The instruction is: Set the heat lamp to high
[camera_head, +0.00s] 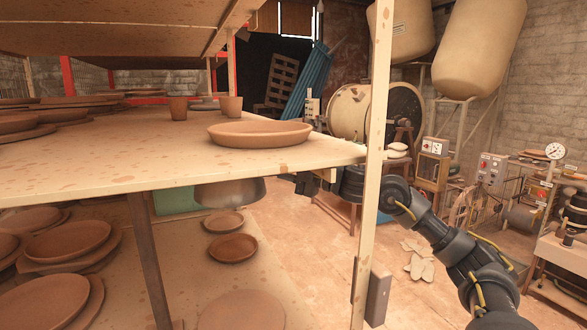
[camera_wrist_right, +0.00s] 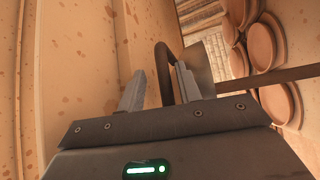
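A grey metal dome (camera_head: 230,192), which looks like the heat lamp's shade, hangs under the shelf board. Its setting control is not clearly visible. My right gripper (camera_head: 306,184) is at the shelf's front edge, to the right of the dome and partly hidden by the board. In the right wrist view its two fingers (camera_wrist_right: 160,90) stand apart. A dark curved bar (camera_wrist_right: 163,62) shows between and beyond them, beside a grey surface (camera_wrist_right: 198,62) near the right finger. I cannot tell whether the fingers touch the bar. My left gripper is not in view.
The wooden shelf (camera_head: 100,165) holds a clay dish (camera_head: 260,133) and small pots (camera_head: 231,106). Clay plates (camera_head: 68,240) lie on the lower shelf. A shelf post (camera_head: 372,150) with a grey box (camera_head: 378,297) stands in front of my right arm. Open floor lies beyond.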

